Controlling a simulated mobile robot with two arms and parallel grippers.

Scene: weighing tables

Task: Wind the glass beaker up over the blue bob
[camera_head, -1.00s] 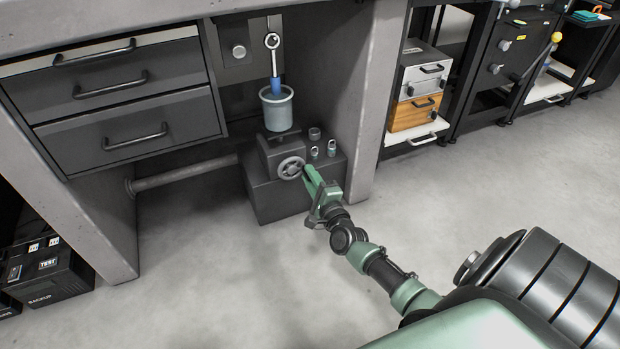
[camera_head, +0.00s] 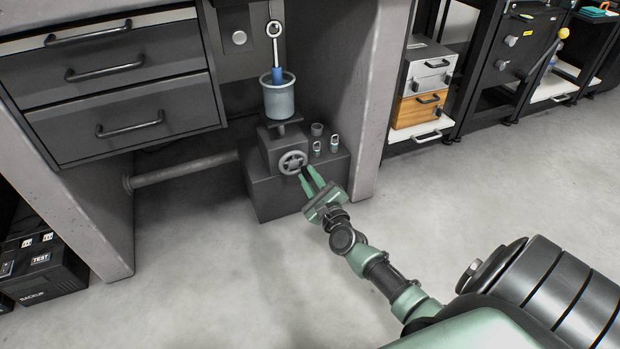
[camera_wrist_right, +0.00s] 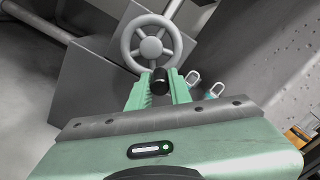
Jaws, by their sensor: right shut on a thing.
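The glass beaker (camera_head: 279,100) stands upright on a small platform above a dark block-shaped stand (camera_head: 279,195) under the bench. The blue bob (camera_head: 277,75) hangs from a ring-topped rod (camera_head: 273,30), with its lower end inside the beaker's mouth. A grey handwheel (camera_head: 292,162) is on the stand's front and shows at the top of the right wrist view (camera_wrist_right: 151,47). My right gripper (camera_head: 308,177) is shut on the wheel's black knob (camera_wrist_right: 160,81), at the wheel's lower right in the head view. My left gripper is out of view.
Two small ringed weights (camera_head: 334,140) and a small cup (camera_head: 317,129) stand on the stand, right of the wheel. The bench's drawers (camera_head: 110,70) are at left and its right leg (camera_head: 380,100) is close beside the stand.

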